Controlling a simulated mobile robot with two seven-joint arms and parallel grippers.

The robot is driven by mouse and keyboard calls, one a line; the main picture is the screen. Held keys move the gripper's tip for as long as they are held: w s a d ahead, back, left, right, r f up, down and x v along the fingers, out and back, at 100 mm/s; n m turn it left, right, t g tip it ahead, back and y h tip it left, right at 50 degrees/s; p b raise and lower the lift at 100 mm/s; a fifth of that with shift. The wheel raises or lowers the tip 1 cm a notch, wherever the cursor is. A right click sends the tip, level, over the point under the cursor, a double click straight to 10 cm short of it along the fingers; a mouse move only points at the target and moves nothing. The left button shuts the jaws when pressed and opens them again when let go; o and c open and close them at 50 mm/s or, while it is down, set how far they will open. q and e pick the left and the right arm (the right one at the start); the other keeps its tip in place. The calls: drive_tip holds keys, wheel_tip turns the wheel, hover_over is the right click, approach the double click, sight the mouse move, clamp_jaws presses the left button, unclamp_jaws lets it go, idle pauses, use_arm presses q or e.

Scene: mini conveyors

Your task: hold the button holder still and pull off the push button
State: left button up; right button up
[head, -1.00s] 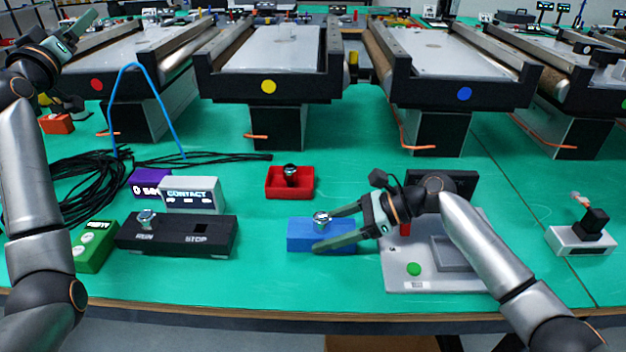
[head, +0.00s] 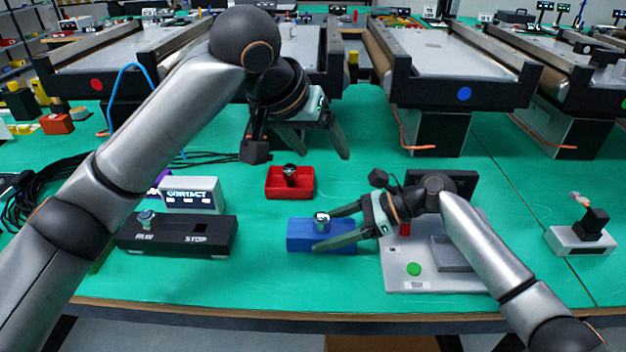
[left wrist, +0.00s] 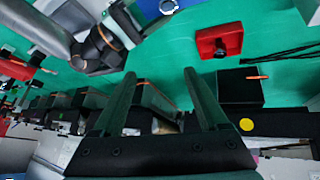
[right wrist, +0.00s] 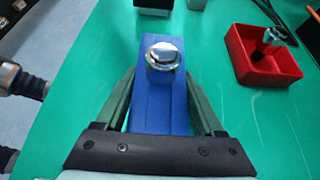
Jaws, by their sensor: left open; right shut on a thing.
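The blue button holder (head: 302,238) stands on the green table near the front, with the silver push button (head: 321,222) seated upright in its top. In the right wrist view the holder (right wrist: 160,109) lies between the fingers and the button (right wrist: 164,58) rises from it. My right gripper (head: 338,228) is shut on the holder's sides from the right. My left gripper (head: 322,156) is open and empty, raised behind and above the holder. In the left wrist view its fingers (left wrist: 150,85) are spread with nothing between them; the blue holder (left wrist: 152,8) shows partly at the top edge.
A red tray (head: 270,193) with a dark knob part sits behind the holder. A black RUN/STOP box (head: 180,245) and a CONTACT box (head: 190,206) stand at left. A grey panel (head: 400,275) lies under my right arm. Conveyors (head: 455,92) line the back.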

sight(322, 215)
drive_tip(key=shift+s+f, duration=0.15)
drive_tip(key=shift+f, duration=0.2)
use_arm(q)
drive_tip(key=s+f+g+y, duration=0.1)
drive_tip(key=s+f+y, duration=0.2)
drive_tip(key=s+f, duration=0.1)
drive_tip(key=x, duration=1.2)
drive_tip(key=shift+s+a, duration=0.1)
drive_tip(key=shift+a, duration=0.05)
drive_tip(key=shift+c, duration=0.3)
clamp_jaws()
drive_tip(key=shift+r, duration=0.1)
drive_tip(key=shift+r, duration=2.65)
